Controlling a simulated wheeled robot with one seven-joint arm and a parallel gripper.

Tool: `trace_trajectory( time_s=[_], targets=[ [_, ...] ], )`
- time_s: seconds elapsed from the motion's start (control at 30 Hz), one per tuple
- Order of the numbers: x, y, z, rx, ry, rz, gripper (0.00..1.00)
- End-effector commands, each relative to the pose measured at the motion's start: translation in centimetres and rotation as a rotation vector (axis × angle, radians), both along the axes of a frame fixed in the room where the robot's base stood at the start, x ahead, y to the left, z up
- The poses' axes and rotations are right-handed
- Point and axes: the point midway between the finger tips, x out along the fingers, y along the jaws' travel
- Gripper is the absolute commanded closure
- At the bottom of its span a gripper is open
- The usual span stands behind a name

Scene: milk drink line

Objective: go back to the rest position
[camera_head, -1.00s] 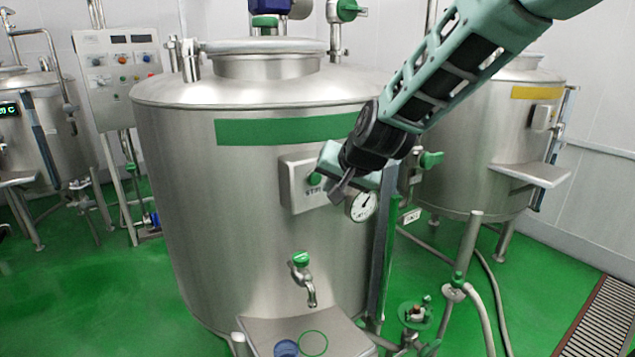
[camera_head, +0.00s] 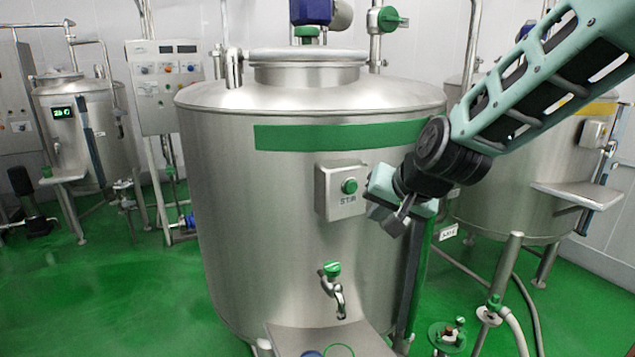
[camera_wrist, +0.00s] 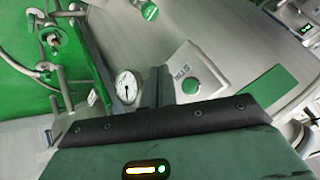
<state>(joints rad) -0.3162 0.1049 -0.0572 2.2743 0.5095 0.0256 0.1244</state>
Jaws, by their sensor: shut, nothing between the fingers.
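My gripper (camera_head: 398,220) is shut and empty in the head view, at the end of my arm reaching in from the upper right. It hangs in front of the steel tank (camera_head: 270,200), just right of the grey stir box (camera_head: 340,192) with its green button. In the wrist view the shut fingers (camera_wrist: 157,86) point toward the tank, between a round dial gauge (camera_wrist: 127,87) and the stir box (camera_wrist: 190,80). Contact with the tank cannot be seen. The gauge is hidden behind my gripper in the head view.
A tap (camera_head: 332,288) with a green handle sticks out above a steel shelf (camera_head: 290,340). A control panel (camera_head: 165,88) and a smaller tank (camera_head: 85,130) stand at left. Another tank (camera_head: 520,190) with a side shelf stands at right. Green floor (camera_head: 110,290) is clear at left.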

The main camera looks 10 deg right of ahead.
Motion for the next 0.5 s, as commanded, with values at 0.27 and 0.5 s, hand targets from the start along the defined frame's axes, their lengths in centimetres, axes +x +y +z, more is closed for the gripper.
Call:
trace_trajectory(
  time_s=[0.27,0.5],
  targets=[
    [-14.3,7.6,-9.0,-0.17,0.257,0.51,1.0],
    [-25.9,7.1,-14.4,-0.409,0.452,0.896,1.0]
  ],
)
